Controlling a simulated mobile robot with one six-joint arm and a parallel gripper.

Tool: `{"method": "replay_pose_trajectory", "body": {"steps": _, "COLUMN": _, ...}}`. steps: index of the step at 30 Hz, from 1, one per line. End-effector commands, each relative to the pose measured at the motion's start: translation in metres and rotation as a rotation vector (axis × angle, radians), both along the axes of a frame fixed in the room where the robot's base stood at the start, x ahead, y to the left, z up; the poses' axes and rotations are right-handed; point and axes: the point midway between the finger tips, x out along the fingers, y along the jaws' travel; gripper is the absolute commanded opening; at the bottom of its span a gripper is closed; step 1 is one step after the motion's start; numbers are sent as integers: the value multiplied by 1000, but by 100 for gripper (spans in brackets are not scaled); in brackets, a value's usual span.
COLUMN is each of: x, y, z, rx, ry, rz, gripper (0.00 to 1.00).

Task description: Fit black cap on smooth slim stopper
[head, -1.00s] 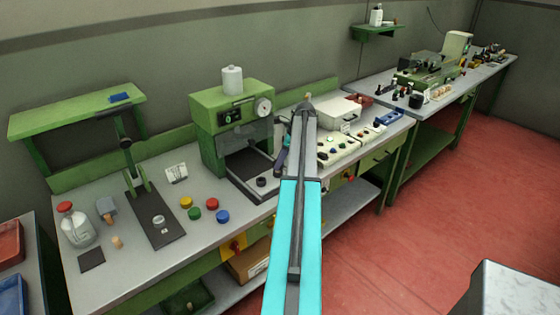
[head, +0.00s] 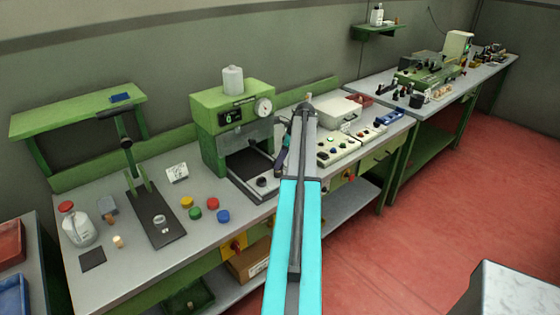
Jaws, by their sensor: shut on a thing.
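My arm reaches from the bottom edge up across the bench. Its far end folds down behind the upper link, and a dark part of my wrist (head: 283,158) shows just left of it. The jaws and anything between them are hidden behind my arm. A small black cap-like piece (head: 262,181) sits at the front of the green press's base, left of my arm. A small pale cork stopper (head: 118,241) stands on the bench at left. Whether it is the smooth slim one is too small to tell.
A dark board (head: 158,232) carries a pale ring. A bottle (head: 76,225) stands far left. A control box (head: 338,148) is right of my arm.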

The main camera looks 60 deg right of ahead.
Motion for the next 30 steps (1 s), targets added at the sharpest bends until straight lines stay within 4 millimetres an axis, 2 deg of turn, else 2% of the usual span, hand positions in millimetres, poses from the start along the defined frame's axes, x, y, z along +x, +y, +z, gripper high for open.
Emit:
{"method": "replay_pose_trajectory", "body": {"steps": 29, "x": 0, "y": 0, "z": -8, "rx": 0, "ry": 0, "rz": 0, "gripper": 16}}
{"method": "replay_pose_trajectory", "body": {"steps": 30, "x": 0, "y": 0, "z": -8, "rx": 0, "ry": 0, "rz": 0, "gripper": 40}}
